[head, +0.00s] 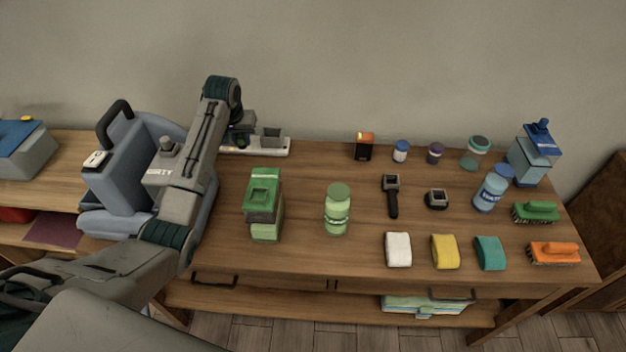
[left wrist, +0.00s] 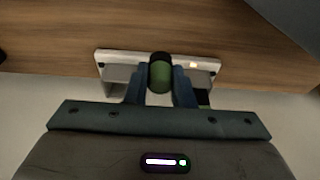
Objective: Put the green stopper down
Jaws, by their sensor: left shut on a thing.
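The green stopper (left wrist: 160,74) sits between the two fingers of my left gripper (left wrist: 159,88) in the left wrist view, with a dark top end. The gripper is shut on it. Behind it is a pale rack (left wrist: 115,57) at the back of the table. In the head view my left gripper (head: 238,142) is at the left end of this rack (head: 275,152), and the arm hides part of it. I cannot tell whether the stopper touches the rack. My right gripper is in neither view.
A grey-blue machine (head: 122,170) stands left of my arm. A green box-like item (head: 264,195) and a pale green jar (head: 338,208) stand on the wooden table (head: 310,250). Bottles, brushes (head: 553,253) and cloth rolls (head: 398,249) fill the right half. A wall lies close behind.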

